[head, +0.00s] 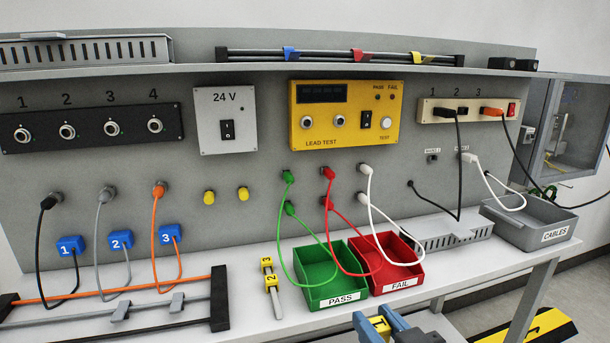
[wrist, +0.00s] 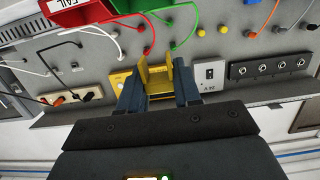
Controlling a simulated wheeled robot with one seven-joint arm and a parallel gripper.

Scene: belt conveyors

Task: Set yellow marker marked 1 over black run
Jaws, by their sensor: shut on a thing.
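The yellow marker marked 1 (head: 379,325) is between the blue-grey fingers of my gripper (head: 388,328) at the bottom edge of the head view, in front of the bench. In the wrist view the yellow marker (wrist: 157,76) shows as a channel-like piece between the two fingers of my gripper (wrist: 157,88). The black run (head: 172,328) is the lowest line in the black-ended frame at the bench's front left. It is far left of my gripper and partly cut off by the picture edge.
Yellow markers 2 and 3 (head: 268,275) sit on a small post. Green PASS (head: 335,293) and red FAIL (head: 402,285) bins stand behind my gripper.

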